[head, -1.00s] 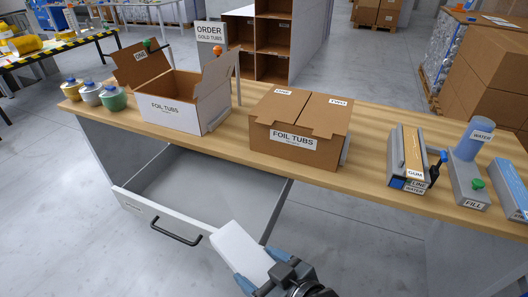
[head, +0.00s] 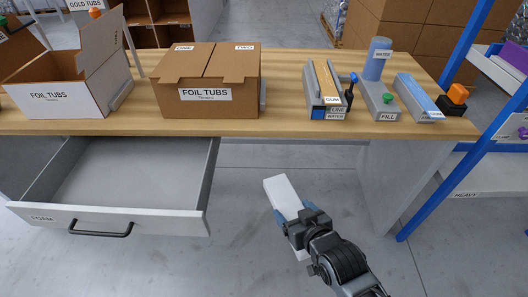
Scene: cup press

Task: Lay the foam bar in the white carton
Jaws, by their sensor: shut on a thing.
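My gripper (head: 297,220) is shut on the white foam bar (head: 282,192) and holds it in front of the table, over the floor. The bar is tilted, with its upper end toward the table. The white carton (head: 68,100), labelled FOIL TUBS, stands at the left of the table with its brown flaps up. It is well to the left of my gripper and apart from it. Its inside is mostly hidden behind its front wall and flaps.
The open FOAM drawer (head: 115,221) juts from the table front, left of my gripper. A closed brown carton (head: 211,109) stands mid-table. A gum and water line device (head: 325,90), a fill station (head: 381,100) and a blue rack (head: 463,150) are at the right.

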